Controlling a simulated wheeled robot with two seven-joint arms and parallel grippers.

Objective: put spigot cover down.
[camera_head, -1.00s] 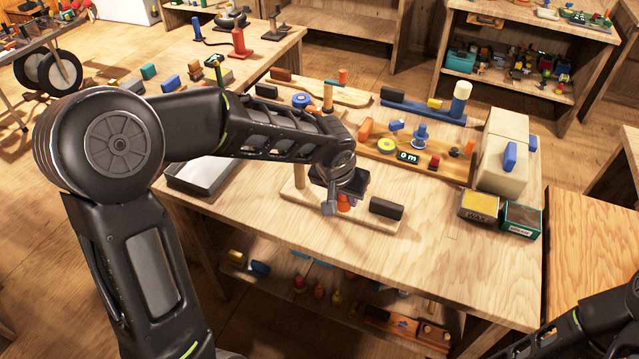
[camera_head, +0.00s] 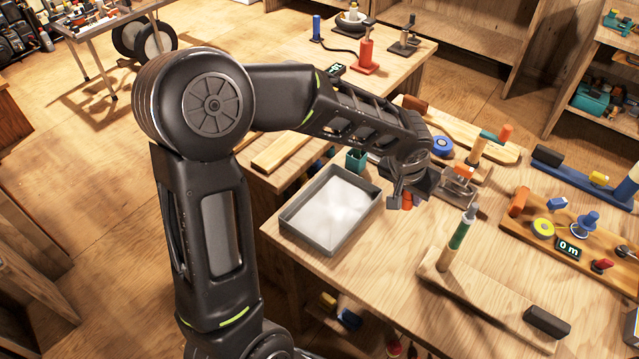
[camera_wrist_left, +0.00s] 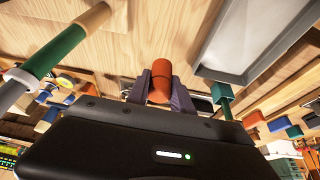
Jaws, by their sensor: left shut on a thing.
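The spigot cover appears to be the small orange-red cylinder (camera_head: 407,201) in my left gripper (camera_head: 405,197). In the left wrist view the cylinder (camera_wrist_left: 160,82) sits between the two grey fingers (camera_wrist_left: 160,92), which are shut on it. In the head view it is over the table, between a grey tray and a wooden stand (camera_head: 470,290). Whether it touches the table is unclear. The stand's upright post (camera_head: 455,240) has a green section and a grey tip; it also shows in the left wrist view (camera_wrist_left: 55,55). My right gripper is out of view.
The grey tray (camera_head: 330,212) with a pale inside lies left of the gripper. A small green container (camera_head: 356,159) and a metal piece (camera_head: 458,185) are close behind. A wooden board with a blue ring (camera_head: 441,146) lies farther back. Bare table is in front.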

